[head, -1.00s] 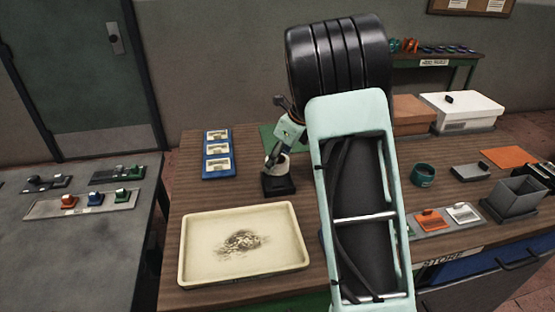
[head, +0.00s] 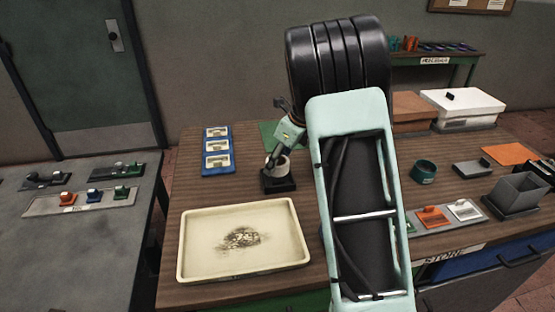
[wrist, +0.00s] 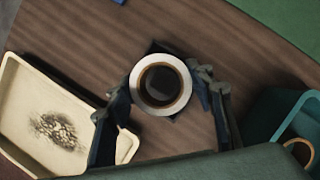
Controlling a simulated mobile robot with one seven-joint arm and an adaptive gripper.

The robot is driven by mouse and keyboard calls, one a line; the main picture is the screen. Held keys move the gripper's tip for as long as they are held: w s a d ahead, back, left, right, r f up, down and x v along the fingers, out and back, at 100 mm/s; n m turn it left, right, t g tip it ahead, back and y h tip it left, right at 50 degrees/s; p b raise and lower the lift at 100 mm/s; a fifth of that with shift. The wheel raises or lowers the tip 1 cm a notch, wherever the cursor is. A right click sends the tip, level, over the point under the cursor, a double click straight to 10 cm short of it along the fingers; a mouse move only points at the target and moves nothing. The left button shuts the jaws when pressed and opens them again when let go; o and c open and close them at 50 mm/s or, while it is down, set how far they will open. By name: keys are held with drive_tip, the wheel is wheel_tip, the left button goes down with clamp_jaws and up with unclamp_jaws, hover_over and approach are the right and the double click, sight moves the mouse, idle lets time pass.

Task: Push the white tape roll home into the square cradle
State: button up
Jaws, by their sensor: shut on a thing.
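The white tape roll (head: 281,169) sits at the black square cradle (head: 279,186), near the middle of the wooden bench. My gripper (head: 272,157) is shut on the roll from above. In the wrist view the roll's white rim (wrist: 160,59) faces the camera, with a dark, brownish centre, and my gripper's fingers (wrist: 163,108) stand on either side of it. Dark cradle corners show just past the rim in that view. The roll's lower edge and its seating depth are hard to make out.
A cream tray (head: 190,262) with a dark smudge lies in front of the cradle. A blue rack (head: 217,151) stands behind left. My arm hides part of the bench. A teal roll (head: 423,173) and a grey bin (head: 517,190) are to the right.

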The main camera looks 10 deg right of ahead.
sight(273, 180)
idle(0.3)
drive_tip(key=shift+f, duration=0.7)
drive_tip(key=shift+f+b, duration=0.15)
drive_tip(key=shift+b, duration=0.15)
drive_tip(key=shift+f, duration=0.65)
drive_tip(key=shift+f+b, duration=0.25)
drive_tip(key=shift+b, duration=0.1)
drive_tip(key=shift+s+f+p, duration=0.15)
drive_tip(key=shift+f+p, duration=0.15)
drive_tip(key=shift+p, duration=0.15)
idle(1.9)
drive_tip(key=o, duration=1.3)
drive_tip(key=shift+o, duration=0.2)
drive_tip(key=shift+o, duration=0.4)
